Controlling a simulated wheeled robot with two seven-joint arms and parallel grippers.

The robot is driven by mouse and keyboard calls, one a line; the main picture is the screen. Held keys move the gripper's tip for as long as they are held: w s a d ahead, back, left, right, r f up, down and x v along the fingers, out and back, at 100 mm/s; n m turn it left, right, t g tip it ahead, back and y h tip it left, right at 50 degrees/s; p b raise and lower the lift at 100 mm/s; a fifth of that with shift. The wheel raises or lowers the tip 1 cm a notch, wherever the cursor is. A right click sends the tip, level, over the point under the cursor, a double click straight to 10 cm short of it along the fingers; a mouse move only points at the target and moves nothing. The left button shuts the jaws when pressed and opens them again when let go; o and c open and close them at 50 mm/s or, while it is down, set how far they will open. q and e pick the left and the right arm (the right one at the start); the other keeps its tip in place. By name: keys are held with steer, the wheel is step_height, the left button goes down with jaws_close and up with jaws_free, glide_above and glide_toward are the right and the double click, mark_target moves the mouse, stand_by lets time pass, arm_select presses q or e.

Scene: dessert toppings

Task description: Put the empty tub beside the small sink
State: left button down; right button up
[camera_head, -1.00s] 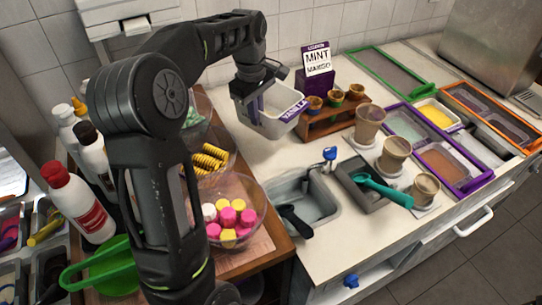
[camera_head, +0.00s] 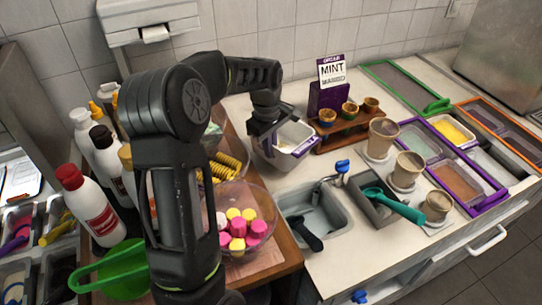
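My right gripper is not in view.
A grey bin with a teal scoop (camera_head: 392,203) sits right of the sink. A glass bowl of pink and yellow sweets (camera_head: 240,225) is at the left. Bare counter lies between tub and sink.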

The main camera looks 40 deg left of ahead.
arm_select(q)
step_height(320, 180, down, 3)
steer(key=shift+r+p, duration=0.1)
steer(key=shift+p, duration=0.3)
steer(key=shift+f, duration=0.4)
steer(key=shift+f, duration=0.15)
steer(key=c, duration=1.6)
jaws_free()
steer(key=shift+c, duration=0.2)
